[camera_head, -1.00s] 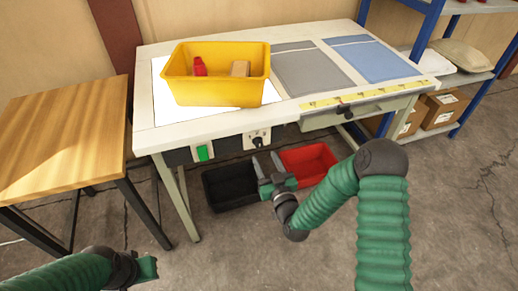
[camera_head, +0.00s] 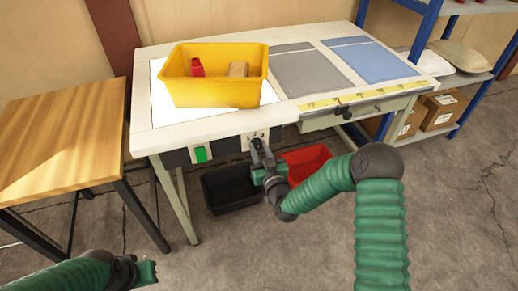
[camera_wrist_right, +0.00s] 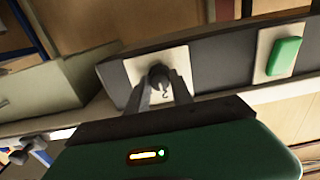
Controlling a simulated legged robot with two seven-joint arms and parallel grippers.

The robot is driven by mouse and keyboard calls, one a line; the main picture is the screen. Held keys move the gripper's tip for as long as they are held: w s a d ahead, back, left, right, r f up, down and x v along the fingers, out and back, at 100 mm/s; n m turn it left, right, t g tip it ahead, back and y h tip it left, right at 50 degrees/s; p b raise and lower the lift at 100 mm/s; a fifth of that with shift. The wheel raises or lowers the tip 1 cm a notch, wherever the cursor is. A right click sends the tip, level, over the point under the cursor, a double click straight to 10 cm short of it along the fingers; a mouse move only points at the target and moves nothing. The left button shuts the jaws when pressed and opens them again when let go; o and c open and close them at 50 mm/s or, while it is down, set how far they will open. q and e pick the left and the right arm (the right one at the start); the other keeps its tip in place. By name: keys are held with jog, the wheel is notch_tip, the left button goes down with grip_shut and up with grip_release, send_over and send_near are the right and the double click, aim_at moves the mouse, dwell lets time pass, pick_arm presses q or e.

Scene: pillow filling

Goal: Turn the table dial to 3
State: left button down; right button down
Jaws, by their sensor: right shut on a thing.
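The dial is a dark knob on a pale square plate (camera_head: 250,140) in the table's front panel. In the right wrist view the dial (camera_wrist_right: 159,75) sits between the fingertips of my right gripper (camera_wrist_right: 162,88). My right gripper (camera_head: 262,149) is shut on the dial in the head view, and its fingers cover the knob. Small marks show on the plate above the knob, but the dial's setting cannot be read. My left gripper (camera_head: 147,272) is at the lower left, away from the table, and its jaw opening is unclear.
A green switch (camera_head: 200,154) is left of the dial. A yellow bin (camera_head: 215,90) with red and brown items stands on the white table (camera_head: 300,108). Black (camera_head: 230,190) and red (camera_head: 305,165) bins are on the floor below. A wooden table (camera_head: 60,135) stands left.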

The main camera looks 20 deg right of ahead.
jog(key=shift+r, duration=0.1)
dwell(0.3)
jog(key=m, duration=0.4)
jog(key=shift+d+m+p, duration=0.1)
jog(key=shift+m+p, duration=0.2)
jog(key=shift+m, duration=0.1)
jog(key=m, duration=0.5)
jog(key=shift+d+p, duration=0.1)
jog(key=shift+p, duration=0.2)
jog(key=c, duration=1.4)
grip_release()
jog(key=shift+o, duration=1.3)
jog(key=shift+w, duration=0.1)
